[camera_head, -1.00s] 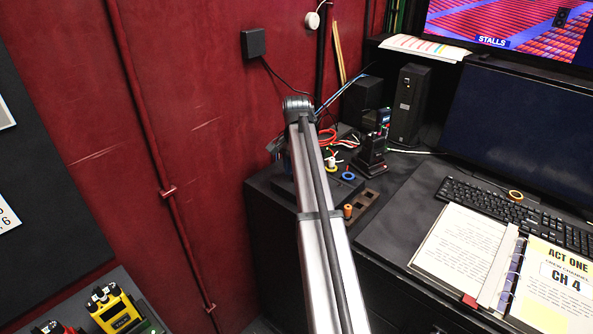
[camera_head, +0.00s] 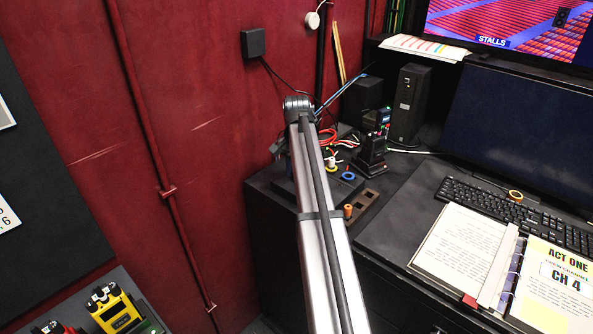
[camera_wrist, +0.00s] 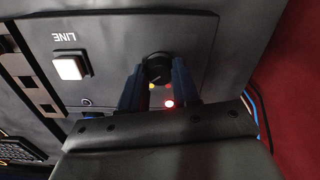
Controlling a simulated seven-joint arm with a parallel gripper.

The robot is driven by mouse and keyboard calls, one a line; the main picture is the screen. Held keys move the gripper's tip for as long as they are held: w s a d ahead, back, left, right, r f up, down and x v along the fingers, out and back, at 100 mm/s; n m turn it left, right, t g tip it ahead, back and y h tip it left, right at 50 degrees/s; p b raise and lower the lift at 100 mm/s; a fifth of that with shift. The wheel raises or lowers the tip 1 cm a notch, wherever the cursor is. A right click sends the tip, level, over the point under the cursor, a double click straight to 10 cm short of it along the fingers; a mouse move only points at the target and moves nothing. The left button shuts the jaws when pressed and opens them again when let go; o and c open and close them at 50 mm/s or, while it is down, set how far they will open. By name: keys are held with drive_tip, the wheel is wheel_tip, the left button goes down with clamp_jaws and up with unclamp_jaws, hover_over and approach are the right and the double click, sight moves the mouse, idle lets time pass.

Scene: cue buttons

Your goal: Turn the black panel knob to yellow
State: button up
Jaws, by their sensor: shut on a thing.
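The black panel knob (camera_wrist: 157,68) is round and sits on the dark grey panel (camera_wrist: 120,35), seen in the wrist view. My gripper (camera_wrist: 159,78) has its two blue fingers on either side of the knob, shut on it. The knob's pointer direction is hard to make out. In the head view my arm hides the knob and the fingers.
A white square button (camera_wrist: 70,66) with an upside-down LINE label is on the same panel. In the head view, a radio in a charger (camera_head: 372,150), red cables, a keyboard (camera_head: 515,208) and an open binder (camera_head: 500,265) lie to the right. The red wall (camera_head: 200,150) is close on the left.

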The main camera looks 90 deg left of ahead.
drive_tip(key=n, duration=0.6)
idle(0.3)
drive_tip(key=shift+n, duration=0.3)
drive_tip(key=o, duration=1.1)
drive_tip(key=shift+c, duration=0.2)
wheel_tip(320, 180, up, 14)
drive_tip(key=shift+w, duration=0.1)
idle(0.4)
